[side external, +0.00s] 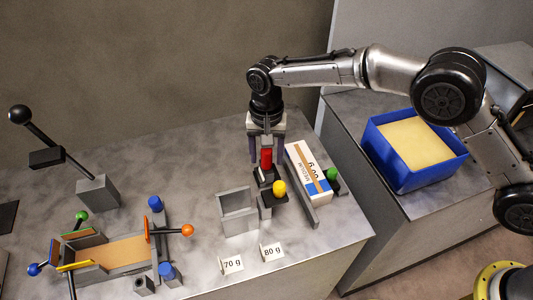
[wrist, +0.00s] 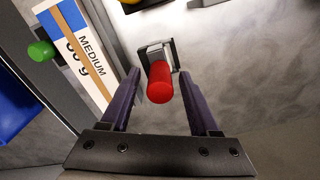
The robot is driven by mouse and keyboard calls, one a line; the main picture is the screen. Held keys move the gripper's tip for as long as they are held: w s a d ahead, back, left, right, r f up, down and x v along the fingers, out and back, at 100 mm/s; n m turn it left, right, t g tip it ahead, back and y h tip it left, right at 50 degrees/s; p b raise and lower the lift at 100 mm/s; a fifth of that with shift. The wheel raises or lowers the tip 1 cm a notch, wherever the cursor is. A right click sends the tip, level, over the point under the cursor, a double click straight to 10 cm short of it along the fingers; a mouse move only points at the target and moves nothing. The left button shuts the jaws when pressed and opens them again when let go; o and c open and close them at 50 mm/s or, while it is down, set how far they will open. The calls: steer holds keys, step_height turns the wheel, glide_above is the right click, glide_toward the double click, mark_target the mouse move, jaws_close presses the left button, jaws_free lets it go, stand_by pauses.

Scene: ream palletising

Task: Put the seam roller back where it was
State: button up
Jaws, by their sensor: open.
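The seam roller, taken to be the tool with the red handle (side external: 266,158), stands upright at a small dark stand (side external: 264,177) in the middle of the table. In the wrist view the red handle (wrist: 160,84) points up toward the camera, with a grey and dark block at its far end. My gripper (side external: 267,161) is above the stand, pointing down. Its jaws are open, one finger on each side of the handle, with visible gaps in the wrist view (wrist: 158,78). How the roller sits in the stand is partly hidden.
A "MEDIUM" ream pack (side external: 308,172) lies close to the right, beside a dark rail and green knob (side external: 331,174). A yellow knob (side external: 279,188) stands just in front. A grey open box (side external: 238,211) is at left. A blue crate (side external: 416,148) stands farther right.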

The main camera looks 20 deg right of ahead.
step_height(320, 180, up, 12)
stand_by(0.5)
steer(key=shift+r, duration=0.15)
steer(key=s+d+r+n+t, duration=0.1)
steer(key=s+d+r, duration=0.2)
steer(key=d+r, duration=0.3)
steer(key=s+d+r+t, duration=0.1)
steer(key=s+d+r, duration=0.25)
steer(key=d, duration=0.45)
steer(key=s+d+r+n, duration=0.1)
steer(key=s+d+r, duration=0.2)
steer(key=d+r, duration=0.3)
steer(key=s+d+f+t, duration=0.1)
steer(key=s+d+f, duration=0.1)
steer(key=s+d, duration=0.2)
steer(key=s+d+f+n+t, duration=0.1)
steer(key=s+d+f, duration=0.2)
steer(key=s, duration=0.8)
steer(key=s+d+f+n+t, duration=0.1)
steer(key=s+d+f, duration=0.2)
steer(key=s+d, duration=0.4)
steer(key=shift+s+t, duration=0.3)
